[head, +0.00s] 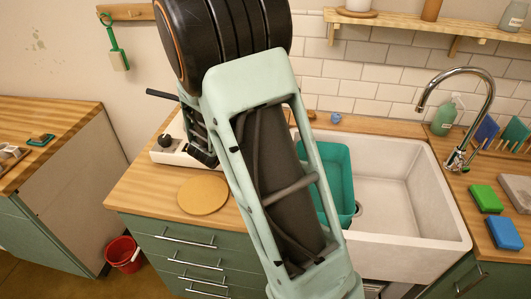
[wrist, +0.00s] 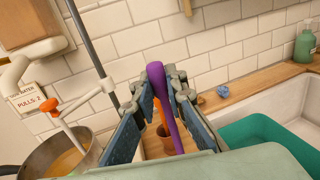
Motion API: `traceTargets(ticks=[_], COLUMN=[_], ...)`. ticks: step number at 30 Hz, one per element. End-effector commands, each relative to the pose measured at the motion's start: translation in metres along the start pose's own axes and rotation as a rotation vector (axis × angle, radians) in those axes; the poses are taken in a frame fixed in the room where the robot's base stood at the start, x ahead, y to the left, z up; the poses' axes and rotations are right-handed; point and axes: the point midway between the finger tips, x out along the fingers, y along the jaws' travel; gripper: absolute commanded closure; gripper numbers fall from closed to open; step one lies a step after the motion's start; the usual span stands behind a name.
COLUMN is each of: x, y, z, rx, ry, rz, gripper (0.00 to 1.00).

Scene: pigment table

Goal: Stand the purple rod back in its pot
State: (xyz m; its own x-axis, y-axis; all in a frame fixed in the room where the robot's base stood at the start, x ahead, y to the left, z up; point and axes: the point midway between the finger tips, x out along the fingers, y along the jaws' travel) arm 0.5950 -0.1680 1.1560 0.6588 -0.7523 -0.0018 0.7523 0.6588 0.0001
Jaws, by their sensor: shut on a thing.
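The purple rod (wrist: 162,95) is held between the two fingers of my gripper (wrist: 161,112) in the wrist view. Its thicker rounded end points up and its narrower part runs down between the fingers. A small brown pot (wrist: 164,131) shows behind the rod, with something orange at it, partly hidden by the rod and fingers. I cannot tell whether the rod touches it. In the head view my gripper (head: 200,148) is over the counter beside the white stove, largely hidden by my arm, and the rod does not show.
A pan (wrist: 75,158) with orange liquid and a white-handled stirrer stands left in the wrist view. A teal basin (head: 338,175) sits in the white sink (head: 400,195). A round board (head: 203,195) lies on the counter. A crumpled blue thing (wrist: 222,91) lies by the wall.

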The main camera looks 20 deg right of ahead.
Motion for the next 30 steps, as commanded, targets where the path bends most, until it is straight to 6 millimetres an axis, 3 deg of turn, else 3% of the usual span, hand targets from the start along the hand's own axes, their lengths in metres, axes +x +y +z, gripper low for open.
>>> traceTargets(ticks=[4,12,30], x=[0.002,0.002,0.002], y=[-0.002,-0.001,-0.002], z=[-0.003,-0.045,-0.098], rx=[0.000,-0.003,0.002], ry=[0.000,0.000,-0.001], rz=[-0.003,-0.003,-0.003], gripper=[0.98,0.98,0.98])
